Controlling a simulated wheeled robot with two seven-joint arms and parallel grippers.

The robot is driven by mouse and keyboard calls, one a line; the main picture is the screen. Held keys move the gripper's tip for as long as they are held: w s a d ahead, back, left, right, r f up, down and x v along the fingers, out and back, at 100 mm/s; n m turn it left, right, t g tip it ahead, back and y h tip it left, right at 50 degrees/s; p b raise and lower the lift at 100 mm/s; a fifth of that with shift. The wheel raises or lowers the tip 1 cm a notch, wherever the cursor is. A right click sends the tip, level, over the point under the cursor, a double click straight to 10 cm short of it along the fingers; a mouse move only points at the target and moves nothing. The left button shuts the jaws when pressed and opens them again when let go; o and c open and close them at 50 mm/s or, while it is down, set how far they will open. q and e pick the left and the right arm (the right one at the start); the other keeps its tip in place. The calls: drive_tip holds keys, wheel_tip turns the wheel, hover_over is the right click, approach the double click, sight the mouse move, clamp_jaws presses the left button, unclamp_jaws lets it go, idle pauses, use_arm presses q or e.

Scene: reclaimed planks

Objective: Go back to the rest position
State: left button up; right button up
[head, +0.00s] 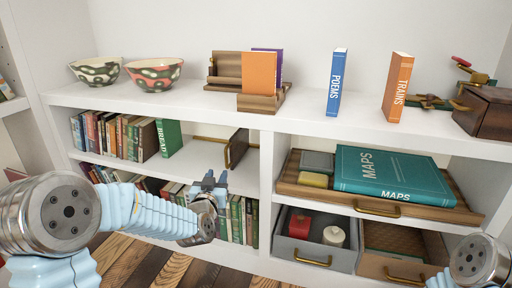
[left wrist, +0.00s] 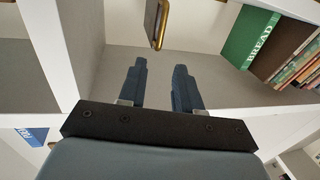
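My left gripper (head: 209,181) is in front of the left side of the shelf unit, at about the height of the middle shelf. In the left wrist view its two dark fingers (left wrist: 160,88) stand apart with nothing between them, so it is open and empty. My right arm shows only partly at the lower right of the head view, and its gripper is out of the picture. No object is named by the task.
The white shelf unit (head: 300,122) holds a green BREAD book (head: 169,138), a brass-edged bookend (head: 236,148), a teal MAPS book (head: 390,170) on a wooden tray, and drawers (head: 312,254) below. Bowls (head: 154,73), POEMS (head: 336,82) and TRAINS (head: 397,87) stand on top.

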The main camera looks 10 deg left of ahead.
use_arm(q)
drive_tip(key=s+d+f+g+h, duration=0.1)
drive_tip(key=s+d+f+g, duration=0.4)
drive_tip(key=f, duration=0.6)
drive_tip(key=s+d+f+g+h, duration=0.1)
drive_tip(key=s+f+g+h, duration=0.15)
drive_tip(key=s+f, duration=0.6)
drive_tip(key=s+d+f+g+h, duration=0.1)
drive_tip(key=s+d+f+g, duration=0.25)
drive_tip(key=f, duration=1.05)
drive_tip(key=s+d+f+n+g+h, duration=0.1)
drive_tip(key=s+f+g, duration=0.2)
drive_tip(key=s, duration=0.3)
drive_tip(key=s+d+f+g, duration=0.2)
drive_tip(key=s+f, duration=0.2)
drive_tip(key=s, duration=0.3)
wheel_tip(320, 180, up, 17)
drive_tip(key=s+g+p, duration=0.1)
drive_tip(key=p, duration=1.6)
drive_tip(key=shift+s+d, duration=0.4)
drive_tip(key=shift+d, duration=0.05)
drive_tip(key=shift+h, duration=0.25)
